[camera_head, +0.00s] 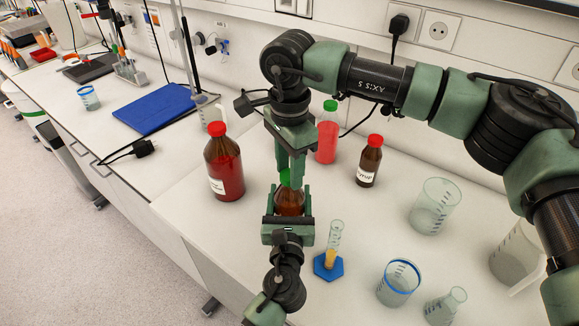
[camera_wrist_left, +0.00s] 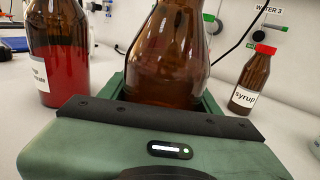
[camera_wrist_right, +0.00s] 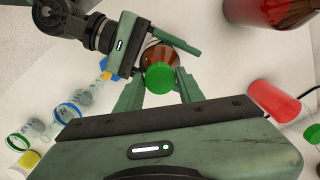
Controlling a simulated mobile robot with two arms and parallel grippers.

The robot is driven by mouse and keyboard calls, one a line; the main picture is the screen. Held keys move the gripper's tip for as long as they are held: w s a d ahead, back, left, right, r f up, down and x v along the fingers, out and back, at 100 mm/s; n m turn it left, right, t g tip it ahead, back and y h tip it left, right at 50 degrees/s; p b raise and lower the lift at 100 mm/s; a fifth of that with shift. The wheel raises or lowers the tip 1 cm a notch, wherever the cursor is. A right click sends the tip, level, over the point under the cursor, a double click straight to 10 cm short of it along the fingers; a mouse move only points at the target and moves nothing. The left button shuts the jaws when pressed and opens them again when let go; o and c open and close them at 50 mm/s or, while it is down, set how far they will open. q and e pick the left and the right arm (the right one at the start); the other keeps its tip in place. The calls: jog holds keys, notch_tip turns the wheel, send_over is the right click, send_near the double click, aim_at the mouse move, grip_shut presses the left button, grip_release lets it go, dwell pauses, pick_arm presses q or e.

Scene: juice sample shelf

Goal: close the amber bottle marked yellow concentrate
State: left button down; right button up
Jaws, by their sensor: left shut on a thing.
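The small amber bottle (camera_head: 290,203) stands upright on the bench; its label does not show.
A large red-capped bottle (camera_head: 224,168) stands to the left. A green-capped red bottle (camera_head: 327,138) and a syrup bottle (camera_head: 369,163) stand behind to the right. A cylinder on a blue foot (camera_head: 328,268) is close at right. Beakers (camera_head: 399,284) stand farther right.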

grip_shut()
jog(key=m, duration=1.7)
jog(key=shift+m, duration=0.4)
jog(key=o, duration=1.1)
grip_release()
